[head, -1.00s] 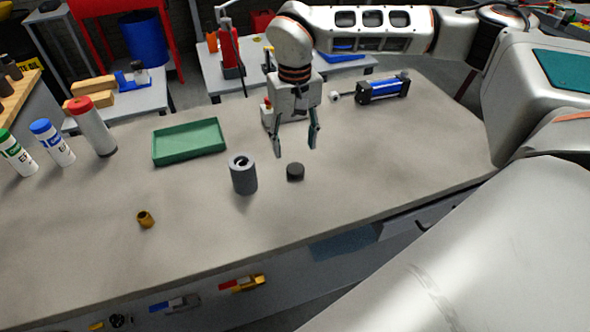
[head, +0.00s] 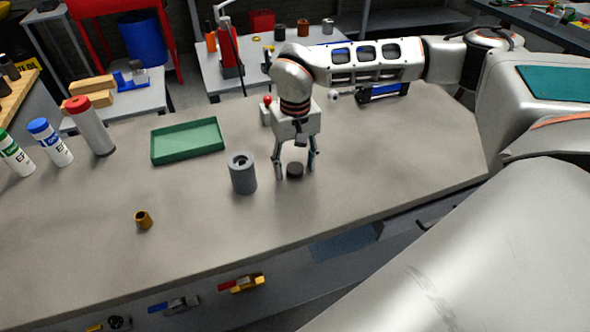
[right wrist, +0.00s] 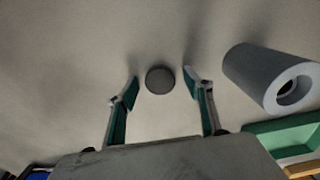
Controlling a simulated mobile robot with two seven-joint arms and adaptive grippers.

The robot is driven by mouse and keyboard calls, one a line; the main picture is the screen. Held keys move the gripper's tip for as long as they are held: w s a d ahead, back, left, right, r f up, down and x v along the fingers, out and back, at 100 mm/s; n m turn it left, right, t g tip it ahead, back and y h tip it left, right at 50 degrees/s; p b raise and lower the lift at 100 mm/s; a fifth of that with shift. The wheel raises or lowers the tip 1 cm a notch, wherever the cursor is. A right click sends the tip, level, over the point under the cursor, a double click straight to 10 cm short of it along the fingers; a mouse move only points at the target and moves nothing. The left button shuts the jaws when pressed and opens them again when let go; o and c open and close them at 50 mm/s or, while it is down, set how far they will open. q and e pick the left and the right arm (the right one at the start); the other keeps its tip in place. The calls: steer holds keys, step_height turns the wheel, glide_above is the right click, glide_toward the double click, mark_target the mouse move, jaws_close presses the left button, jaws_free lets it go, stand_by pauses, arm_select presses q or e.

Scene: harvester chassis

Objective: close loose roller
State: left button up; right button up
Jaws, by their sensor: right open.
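A grey hollow roller (head: 242,173) stands upright on the bench, its open bore facing up. It also shows in the right wrist view (right wrist: 262,76), at the upper right. A short dark round cap (head: 295,171) lies on the bench to the right of the roller. It shows in the right wrist view (right wrist: 160,80) just beyond the fingertips. My right gripper (head: 295,176) is open and low over the bench, its fingers on either side of the cap with gaps. Whether it touches the cap cannot be told. My left gripper is not in view.
A green tray (head: 187,142) sits behind the roller. A small brass bushing (head: 144,220) lies at the front left. Several bottles stand at the left, including a red-capped one (head: 93,128). A blue and black cylinder (head: 382,92) lies behind my right arm.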

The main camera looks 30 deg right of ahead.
mark_target(295, 167)
steer(key=shift+c, duration=0.4)
steer(key=c, duration=0.8)
steer(key=shift+c, duration=0.2)
step_height(295, 167, up, 20)
steer(key=p, duration=0.2)
